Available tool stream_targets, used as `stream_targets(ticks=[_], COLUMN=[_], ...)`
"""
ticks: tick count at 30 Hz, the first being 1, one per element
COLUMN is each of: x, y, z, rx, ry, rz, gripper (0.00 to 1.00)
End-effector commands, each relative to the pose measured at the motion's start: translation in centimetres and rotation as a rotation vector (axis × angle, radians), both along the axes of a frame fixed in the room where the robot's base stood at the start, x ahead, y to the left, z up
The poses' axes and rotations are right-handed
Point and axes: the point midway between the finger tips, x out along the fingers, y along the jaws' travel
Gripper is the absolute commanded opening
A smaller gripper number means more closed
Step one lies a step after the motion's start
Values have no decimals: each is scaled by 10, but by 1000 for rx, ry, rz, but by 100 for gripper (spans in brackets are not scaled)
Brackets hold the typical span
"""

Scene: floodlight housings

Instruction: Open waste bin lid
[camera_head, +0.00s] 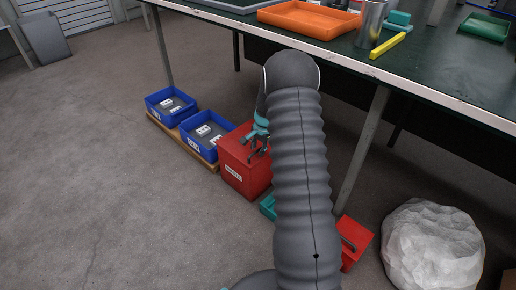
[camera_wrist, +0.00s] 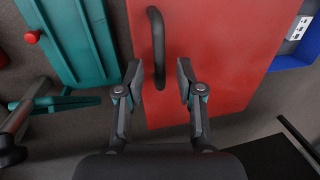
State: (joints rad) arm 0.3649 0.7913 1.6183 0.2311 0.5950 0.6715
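The red waste bin (camera_head: 236,178) stands on the floor below the table, with a white label on its front. Its lid appears shut. In the wrist view the red lid (camera_wrist: 225,50) fills the middle and right, with a dark bar handle (camera_wrist: 157,35) near its left edge. My gripper (camera_head: 258,143) is over the bin top, partly hidden by my arm. In the wrist view my gripper (camera_wrist: 158,82) is open, one finger on each side of the handle's near end. I cannot tell whether the fingers touch it. Nothing is held.
Two blue bins (camera_head: 172,104) with parts stand left of the red bin on a wooden board. A teal object (camera_wrist: 75,40) lies beside it. A red box (camera_head: 353,240) and a white bag (camera_head: 433,248) are at right. The table (camera_head: 440,82) overhangs; floor at left is free.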

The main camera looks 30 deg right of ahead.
Motion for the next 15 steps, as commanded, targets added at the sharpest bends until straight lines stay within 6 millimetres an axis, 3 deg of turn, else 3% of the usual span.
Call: stream_targets(ticks=[1,6,15], x=[0,0,0], y=[0,0,0], z=[0,0,1], rx=[0,0,-1], ry=[0,0,3], rz=[0,0,1], gripper=[37,0,0])
